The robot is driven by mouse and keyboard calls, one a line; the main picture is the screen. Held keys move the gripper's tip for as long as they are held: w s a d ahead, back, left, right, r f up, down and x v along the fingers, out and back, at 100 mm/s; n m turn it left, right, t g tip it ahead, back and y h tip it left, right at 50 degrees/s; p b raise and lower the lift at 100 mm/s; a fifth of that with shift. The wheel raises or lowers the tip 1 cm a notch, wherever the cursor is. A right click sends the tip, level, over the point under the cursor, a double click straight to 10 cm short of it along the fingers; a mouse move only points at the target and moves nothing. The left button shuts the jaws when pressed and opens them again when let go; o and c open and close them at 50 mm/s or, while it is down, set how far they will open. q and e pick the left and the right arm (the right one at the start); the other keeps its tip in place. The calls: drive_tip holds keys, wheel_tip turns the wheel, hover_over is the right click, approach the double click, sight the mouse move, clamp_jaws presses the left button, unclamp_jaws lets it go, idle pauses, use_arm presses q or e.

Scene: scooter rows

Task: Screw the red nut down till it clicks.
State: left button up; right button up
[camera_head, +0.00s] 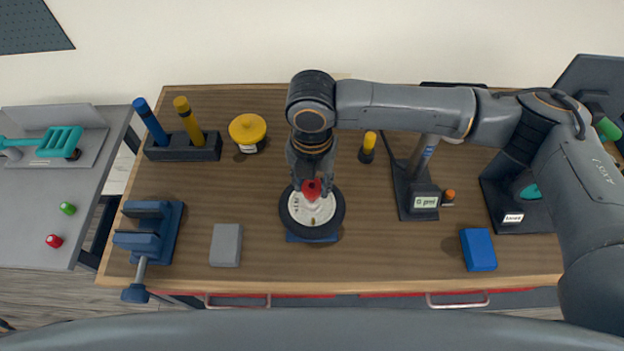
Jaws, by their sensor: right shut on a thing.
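The red nut (311,189) sits at the centre of a black-rimmed wheel (289,219) with a pale hub (318,212). The wheel lies flat on a blue base (312,239) in the middle of the wooden bench. My right gripper (311,181) comes down from above and is shut on the red nut. Its fingers and wrist hide part of the nut and the far side of the wheel. Whether the nut touches the hub cannot be told. My left gripper is not in view.
A grey block (226,245) and a blue vise (149,232) stand left of the wheel. Behind are a pen-like holder (183,150), a yellow-capped jar (248,131) and a yellow-topped item (368,145). Right are a stand with a display (424,202) and a blue block (478,250).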

drive_tip(key=shift+f+b, duration=0.45)
drive_tip(key=shift+f, duration=0.7)
drive_tip(key=o, duration=1.1)
wheel_tip(320, 180, up, 12)
